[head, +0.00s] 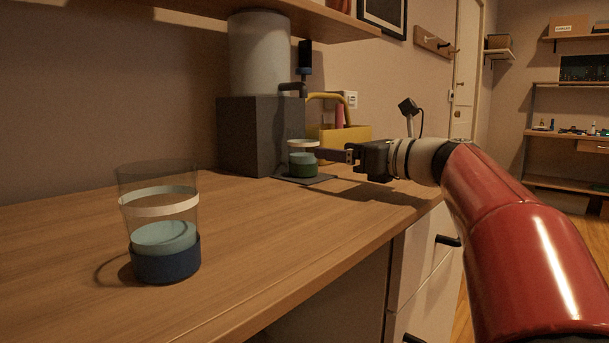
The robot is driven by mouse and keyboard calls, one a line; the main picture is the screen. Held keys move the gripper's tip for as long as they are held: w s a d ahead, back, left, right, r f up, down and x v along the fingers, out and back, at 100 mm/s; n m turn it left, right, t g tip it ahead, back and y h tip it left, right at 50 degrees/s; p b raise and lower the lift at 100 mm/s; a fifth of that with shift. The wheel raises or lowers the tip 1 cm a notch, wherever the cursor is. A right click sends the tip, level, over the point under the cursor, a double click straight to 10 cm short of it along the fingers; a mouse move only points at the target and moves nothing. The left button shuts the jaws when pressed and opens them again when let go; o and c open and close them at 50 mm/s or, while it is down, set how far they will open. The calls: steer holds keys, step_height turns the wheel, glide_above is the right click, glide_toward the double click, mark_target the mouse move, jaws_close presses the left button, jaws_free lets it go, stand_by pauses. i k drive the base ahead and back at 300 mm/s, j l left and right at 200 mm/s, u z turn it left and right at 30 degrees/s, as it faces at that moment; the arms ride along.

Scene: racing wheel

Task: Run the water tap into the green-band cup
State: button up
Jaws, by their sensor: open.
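The green-band cup (303,170) stands upright on a dark mat (318,180) at the back of the counter, below the water tap (292,87). It has a green base and a pale ring near its rim. The tap sticks out from a grey cylindrical tank (259,55) on a dark block (246,137); a dark upright handle with a blue collar (304,60) rises over it. My gripper (334,155) is open, just right of the cup, its fingers pointing at it. Whether the fingertips touch or straddle the cup is unclear. No water stream shows.
A clear cup with a blue base (166,262) stands at the front left of the wooden counter (250,235). A yellow caddy (347,138) stands behind my gripper. A shelf (310,18) hangs above the tank. The middle of the counter is clear.

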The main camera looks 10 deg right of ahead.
mark_target(303, 71)
steer(key=k+l, duration=0.8)
steer(key=l, duration=0.1)
